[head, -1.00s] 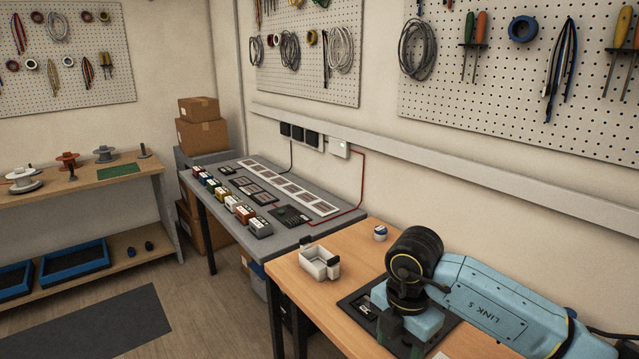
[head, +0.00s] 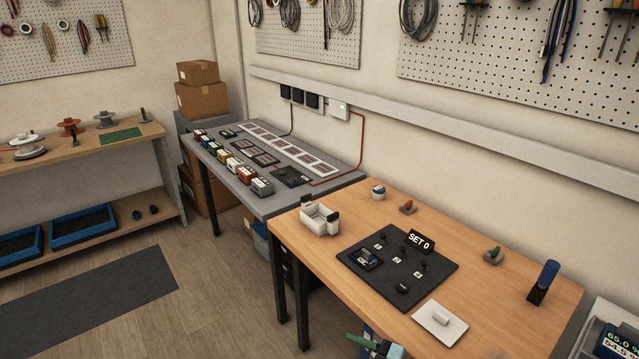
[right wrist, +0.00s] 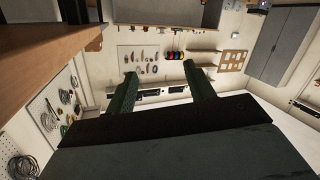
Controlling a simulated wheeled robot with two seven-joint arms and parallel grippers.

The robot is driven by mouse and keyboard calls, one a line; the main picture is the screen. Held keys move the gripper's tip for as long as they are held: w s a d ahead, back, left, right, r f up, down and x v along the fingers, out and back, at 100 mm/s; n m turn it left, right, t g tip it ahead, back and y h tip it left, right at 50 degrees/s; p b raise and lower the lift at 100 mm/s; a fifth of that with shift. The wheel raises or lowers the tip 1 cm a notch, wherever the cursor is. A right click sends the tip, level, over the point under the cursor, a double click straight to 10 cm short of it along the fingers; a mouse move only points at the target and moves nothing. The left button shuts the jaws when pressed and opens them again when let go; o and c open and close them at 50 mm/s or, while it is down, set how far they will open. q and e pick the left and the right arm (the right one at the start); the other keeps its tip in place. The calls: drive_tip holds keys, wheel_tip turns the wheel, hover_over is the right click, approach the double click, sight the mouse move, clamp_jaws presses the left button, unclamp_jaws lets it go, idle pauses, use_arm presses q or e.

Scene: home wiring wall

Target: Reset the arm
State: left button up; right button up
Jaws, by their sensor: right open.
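My right gripper (right wrist: 159,78) shows in the right wrist view with its two green fingers spread apart and nothing between them. A green and light-blue part of my arm shows at the bottom edge of the head view, by the front of the wooden table (head: 520,300). My left gripper is not in view. The black board (head: 352,263) marked "SET 0" lies flat on the wooden table, with several small dark parts on it, and no arm covers it.
A white bin (head: 318,221) stands at the table's left end. A white plate (head: 440,323), a blue-topped post (head: 544,282) and small knobbed blocks stand around the board. A grey bench (head: 280,205) with coloured blocks adjoins at left. The space over the table is clear.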

drive_tip(key=s+d+f+m+h, duration=0.5)
drive_tip(key=s+d+f, duration=0.25)
drive_tip(key=f, duration=0.35)
drive_tip(key=s+d+f+m+h, duration=0.4)
drive_tip(key=s+d+f+h, duration=0.3)
drive_tip(key=f, duration=0.5)
drive_tip(key=s+d+f+m+g, duration=0.1)
drive_tip(key=s+f+g, duration=0.1)
drive_tip(key=s, duration=0.8)
drive_tip(key=s+d+f+m+g+h, duration=0.1)
drive_tip(key=s+d+f+g, duration=0.1)
drive_tip(key=s, duration=0.7)
drive_tip(key=s+d+f+m+g, duration=0.1)
drive_tip(key=s+f+g, duration=0.3)
drive_tip(key=s, duration=0.6)
drive_tip(key=shift+s+d+f, duration=0.3)
drive_tip(key=shift+f, duration=0.4)
